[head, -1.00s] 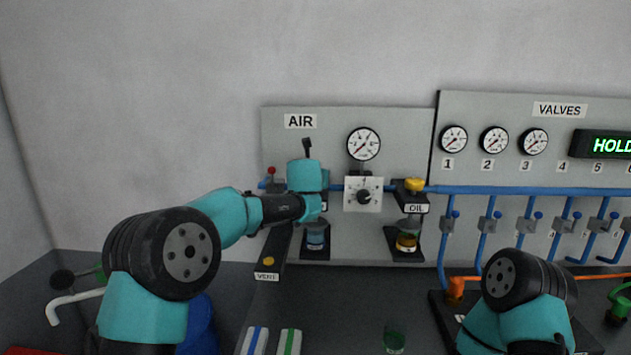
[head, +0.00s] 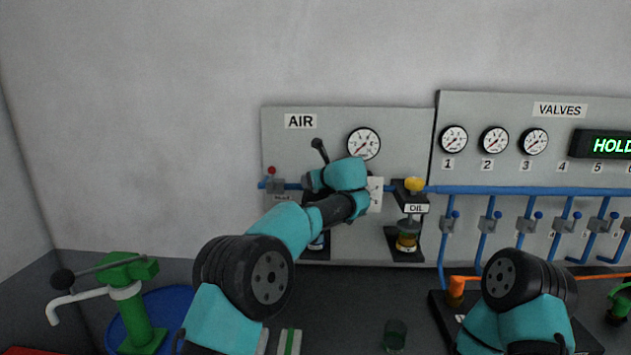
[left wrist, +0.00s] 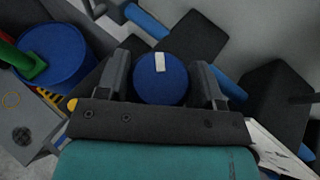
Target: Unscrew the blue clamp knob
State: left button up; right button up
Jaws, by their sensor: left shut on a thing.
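The blue clamp knob (left wrist: 160,88) is round with a white mark near its upper edge and sits between the two dark fingers of my left gripper (left wrist: 162,68) in the left wrist view. The gripper is shut on it from both sides. In the head view my left gripper and wrist (head: 343,175) are at the AIR panel (head: 285,145), below the large gauge. There the wrist hides the knob and the fingertips. My right arm shows at the lower right of the head view, but its gripper is out of view.
A white dial plate (head: 376,188) is partly hidden behind my left wrist. The OIL unit (head: 407,227) with a yellow cap is just right of it. A blue pipe (head: 520,190) runs along the wall. A green pump (head: 138,305) and blue drum (head: 172,308) stand at lower left.

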pick_arm(q)
jog(key=shift+n+g+y, duration=0.9)
jog(key=shift+n+y, duration=0.3)
jog(key=shift+n, duration=0.1)
jog(key=o, duration=0.9)
jog(key=v, duration=1.7)
jog(key=shift+d+r, duration=0.15)
